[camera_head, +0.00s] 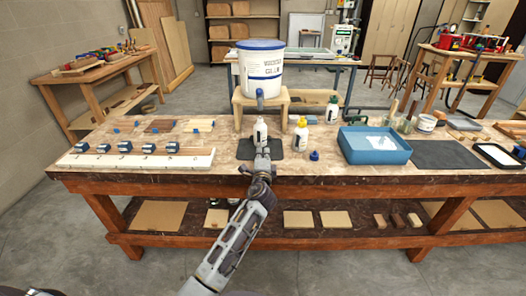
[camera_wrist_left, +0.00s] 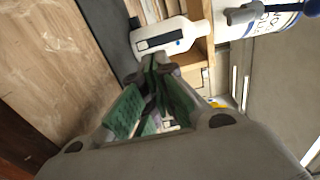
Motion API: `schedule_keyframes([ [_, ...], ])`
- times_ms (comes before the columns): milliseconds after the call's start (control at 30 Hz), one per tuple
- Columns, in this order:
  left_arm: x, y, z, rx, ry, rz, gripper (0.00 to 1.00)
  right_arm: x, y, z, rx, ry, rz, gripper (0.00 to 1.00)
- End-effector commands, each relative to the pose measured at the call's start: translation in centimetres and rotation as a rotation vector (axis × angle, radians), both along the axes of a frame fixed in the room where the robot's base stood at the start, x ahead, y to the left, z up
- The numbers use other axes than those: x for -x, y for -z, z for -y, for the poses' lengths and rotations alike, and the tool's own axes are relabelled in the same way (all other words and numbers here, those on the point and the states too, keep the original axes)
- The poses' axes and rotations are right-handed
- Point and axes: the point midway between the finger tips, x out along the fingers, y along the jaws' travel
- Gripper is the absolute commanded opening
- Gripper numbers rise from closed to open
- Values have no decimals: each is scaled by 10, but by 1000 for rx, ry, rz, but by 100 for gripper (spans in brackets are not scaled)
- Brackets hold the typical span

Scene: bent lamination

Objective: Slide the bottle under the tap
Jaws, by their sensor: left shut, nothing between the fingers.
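A white bottle (camera_head: 261,131) with an open-looking neck stands upright on the bench in front of the wooden stand. It also shows in the left wrist view (camera_wrist_left: 178,37), just beyond the fingertips. The tap (camera_head: 260,97) sits low on the front of the white glue bucket (camera_head: 261,66); in the left wrist view the tap (camera_wrist_left: 240,15) is close past the bottle's mouth. Exact alignment is hard to tell. My left gripper (camera_head: 263,153) is shut and empty, low on the near side of the bottle. Whether its tips (camera_wrist_left: 154,65) touch the bottle is unclear. My right gripper is not in view.
A dark mat (camera_head: 246,152) lies under the gripper area. A yellow-capped bottle (camera_head: 301,136), a blue cap (camera_head: 314,156) and a blue tray (camera_head: 372,152) stand to the right. Clamps on a white board (camera_head: 135,162) lie left. The stand (camera_head: 239,108) holds the bucket.

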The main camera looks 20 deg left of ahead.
Motion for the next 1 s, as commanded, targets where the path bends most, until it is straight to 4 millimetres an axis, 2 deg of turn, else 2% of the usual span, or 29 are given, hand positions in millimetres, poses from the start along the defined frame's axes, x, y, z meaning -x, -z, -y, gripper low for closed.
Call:
schedule_keyframes([
  [600, 56, 0, 16, 0, 1, -1, 0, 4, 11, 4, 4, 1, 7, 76],
  [1000, 63, 0, 18, 0, 1, 0, 0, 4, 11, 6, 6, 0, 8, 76],
])
